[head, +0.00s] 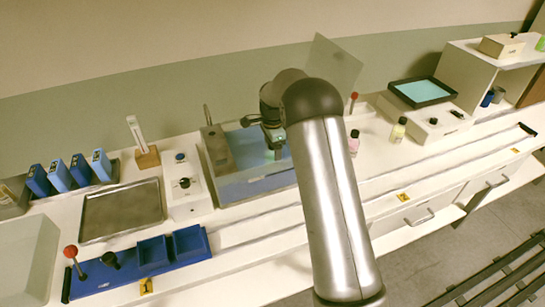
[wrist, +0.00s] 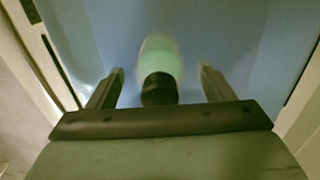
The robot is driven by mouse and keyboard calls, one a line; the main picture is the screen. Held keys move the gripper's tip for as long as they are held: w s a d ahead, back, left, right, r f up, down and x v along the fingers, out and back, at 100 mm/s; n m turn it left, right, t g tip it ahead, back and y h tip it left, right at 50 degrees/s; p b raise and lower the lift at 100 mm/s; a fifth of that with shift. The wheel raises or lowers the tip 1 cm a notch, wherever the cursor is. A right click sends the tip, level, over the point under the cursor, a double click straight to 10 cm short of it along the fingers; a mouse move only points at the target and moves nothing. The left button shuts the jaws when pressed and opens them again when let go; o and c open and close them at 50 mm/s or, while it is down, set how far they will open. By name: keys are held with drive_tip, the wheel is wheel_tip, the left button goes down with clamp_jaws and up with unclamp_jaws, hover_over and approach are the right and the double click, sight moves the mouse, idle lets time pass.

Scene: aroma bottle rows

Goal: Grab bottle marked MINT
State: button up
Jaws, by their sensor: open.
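A pale green bottle with a black cap (wrist: 160,62) is between the two fingers of my gripper (wrist: 161,78) in the wrist view, with a gap on each side. My gripper is open and does not appear to touch it. No label can be read, so I cannot tell from print that it is MINT. In the head view my gripper (head: 274,139) reaches down into a white-walled basin (head: 255,189) with a blue inside. A small green glow shows under the fingers there; the bottle itself is mostly hidden.
A clear panel (head: 334,62) stands behind my arm. A pink bottle (head: 354,141) and a yellow bottle (head: 398,131) stand right of my arm. A white device (head: 186,186) adjoins the basin's left side. A metal tray (head: 122,213) and blue rack (head: 140,268) lie farther left.

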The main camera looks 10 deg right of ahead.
drive_tip(key=c, duration=1.3)
drive_tip(key=shift+r, duration=0.1)
